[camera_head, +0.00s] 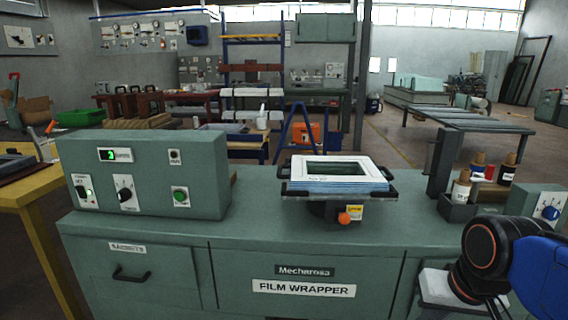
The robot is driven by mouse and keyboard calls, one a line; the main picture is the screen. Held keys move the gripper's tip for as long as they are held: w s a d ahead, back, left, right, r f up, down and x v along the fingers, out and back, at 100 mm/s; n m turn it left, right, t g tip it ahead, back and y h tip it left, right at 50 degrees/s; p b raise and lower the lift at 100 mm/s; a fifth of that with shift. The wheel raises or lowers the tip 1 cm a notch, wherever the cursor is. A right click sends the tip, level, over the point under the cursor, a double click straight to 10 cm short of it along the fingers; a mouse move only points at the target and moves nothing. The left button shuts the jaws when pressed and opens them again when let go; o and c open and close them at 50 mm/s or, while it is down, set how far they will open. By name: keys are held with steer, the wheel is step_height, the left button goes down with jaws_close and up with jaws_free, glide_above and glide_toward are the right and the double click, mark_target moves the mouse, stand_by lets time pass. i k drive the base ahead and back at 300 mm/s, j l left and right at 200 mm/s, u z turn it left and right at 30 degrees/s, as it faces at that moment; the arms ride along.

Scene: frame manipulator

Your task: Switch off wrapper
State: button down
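The film wrapper (240,245) is a grey-green bench unit labelled "FILM WRAPPER" across its front. Its control box (205,160) stands on the left of the top. The box carries a small display with a green digit (115,155), a dark switch with a green light (84,192) at lower left, a rotary knob (125,194) in the middle, a lit green button (180,196) and a small dark control (174,156) at upper right. The switch's small lettering is hard to read. Part of my blue and black arm shows at lower right, far from the control box; my gripper is not visible.
A framed plate on blue layers (336,180) sits in a dark holder mid-top, with an orange knob (344,218) below. Bottles (461,188) and a small box with a blue knob (550,212) stand at right. A yellow table (40,200) adjoins the left side.

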mark_target(82, 193)
steer(key=u, duration=1.5)
